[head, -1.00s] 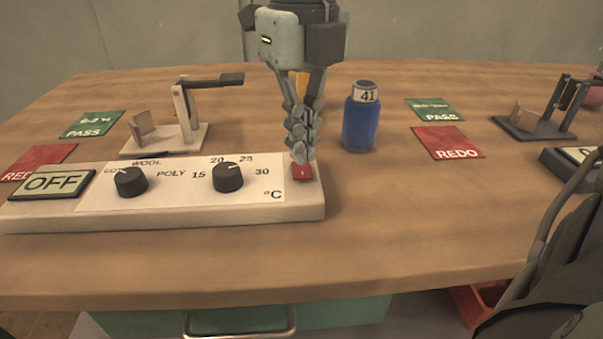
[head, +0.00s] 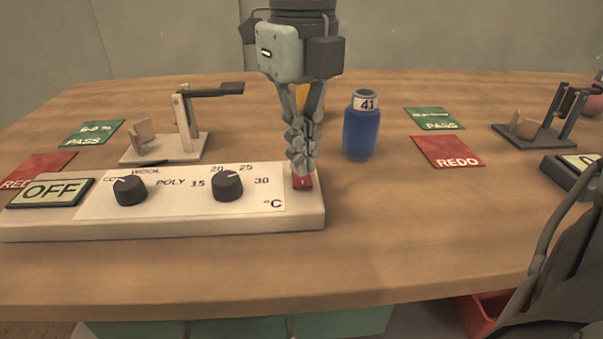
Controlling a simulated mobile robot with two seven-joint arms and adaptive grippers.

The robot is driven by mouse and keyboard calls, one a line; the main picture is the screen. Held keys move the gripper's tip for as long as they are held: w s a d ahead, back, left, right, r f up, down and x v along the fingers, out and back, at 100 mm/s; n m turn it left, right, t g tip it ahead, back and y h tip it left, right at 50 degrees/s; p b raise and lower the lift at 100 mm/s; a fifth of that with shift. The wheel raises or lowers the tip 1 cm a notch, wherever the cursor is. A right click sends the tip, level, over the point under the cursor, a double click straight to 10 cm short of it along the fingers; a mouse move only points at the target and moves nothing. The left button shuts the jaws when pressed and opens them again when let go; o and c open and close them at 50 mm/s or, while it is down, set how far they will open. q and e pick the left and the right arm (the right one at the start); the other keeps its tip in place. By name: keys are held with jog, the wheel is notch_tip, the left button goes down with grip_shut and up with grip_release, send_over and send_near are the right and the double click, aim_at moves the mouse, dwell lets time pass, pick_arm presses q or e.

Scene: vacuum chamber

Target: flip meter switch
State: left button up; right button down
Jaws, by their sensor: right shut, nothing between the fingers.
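The meter (head: 270,217) is a long pale box at the front left of the table. Its display (head: 50,191) at the left end reads OFF. Two black knobs, a left one (head: 129,190) and a right one (head: 227,186), sit on its white panel. The red switch (head: 302,182) is at its right end. My right gripper (head: 302,168) points straight down with its fingers shut and empty. Its tips are right at the switch and cover its back part; I cannot tell whether they touch it. My left gripper is not in view.
A blue bottle (head: 360,128) marked 41 stands right of the gripper. Pale (head: 180,145) and dark (head: 545,133) stands sit behind the meter and at the far right. Green PASS (head: 434,118) and red REDO (head: 446,151) cards lie flat. The table's front middle (head: 420,230) is clear.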

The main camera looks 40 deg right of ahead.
aim_at(302, 183)
jog(key=shift+f+b, duration=1.15)
dwell(0.9)
jog(key=shift+r, duration=0.1)
jog(key=shift+r+p, duration=2.2)
jog(key=shift+r, duration=1.3)
